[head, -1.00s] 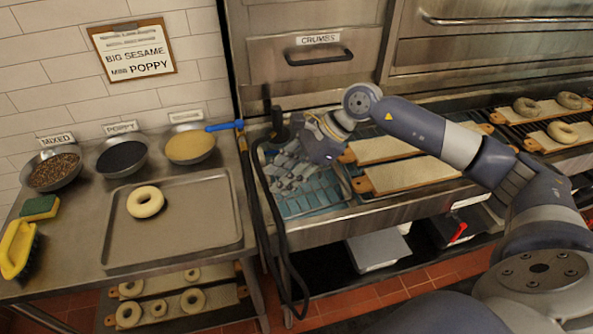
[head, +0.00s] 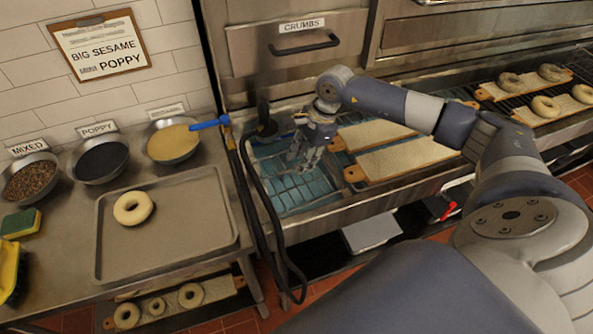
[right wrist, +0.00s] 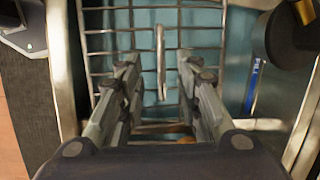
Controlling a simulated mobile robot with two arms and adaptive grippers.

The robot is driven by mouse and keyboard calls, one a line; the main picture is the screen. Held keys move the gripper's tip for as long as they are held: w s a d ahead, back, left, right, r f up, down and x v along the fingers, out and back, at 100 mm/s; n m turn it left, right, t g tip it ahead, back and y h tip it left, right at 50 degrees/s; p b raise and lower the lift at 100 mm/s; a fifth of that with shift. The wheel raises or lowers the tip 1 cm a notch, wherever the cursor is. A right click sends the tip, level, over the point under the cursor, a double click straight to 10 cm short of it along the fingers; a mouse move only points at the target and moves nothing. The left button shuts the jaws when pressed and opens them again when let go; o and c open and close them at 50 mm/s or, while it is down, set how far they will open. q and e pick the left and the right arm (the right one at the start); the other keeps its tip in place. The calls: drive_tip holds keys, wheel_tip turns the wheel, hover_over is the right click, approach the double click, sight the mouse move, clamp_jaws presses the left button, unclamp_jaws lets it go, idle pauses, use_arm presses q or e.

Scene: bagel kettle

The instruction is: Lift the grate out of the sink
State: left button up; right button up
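The wire grate (head: 300,188) lies in the blue-lined sink (head: 265,150) in the head view. In the right wrist view the grate (right wrist: 112,44) shows as a metal grid with an upright bar-like handle (right wrist: 161,62) at its middle. My right gripper (head: 303,162) is over the grate and points down at it. In the right wrist view its two fingers (right wrist: 158,98) are apart, one on each side of the handle, with a gap to both. My left gripper is not in view.
Boards with burlap (head: 405,160) lie just right of the sink. A black hose (head: 262,200) hangs over the sink's left front edge. A dark faucet (head: 266,122) stands at the back. A tray with a bagel (head: 134,208) is on the left counter.

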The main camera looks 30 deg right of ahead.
drive_tip(key=shift+p+x, duration=0.3)
drive_tip(key=shift+x, duration=0.7)
drive_tip(key=shift+w+a+f, duration=0.1)
drive_tip(key=shift+a+f, duration=0.1)
drive_tip(key=shift+f, duration=0.15)
clamp_jaws()
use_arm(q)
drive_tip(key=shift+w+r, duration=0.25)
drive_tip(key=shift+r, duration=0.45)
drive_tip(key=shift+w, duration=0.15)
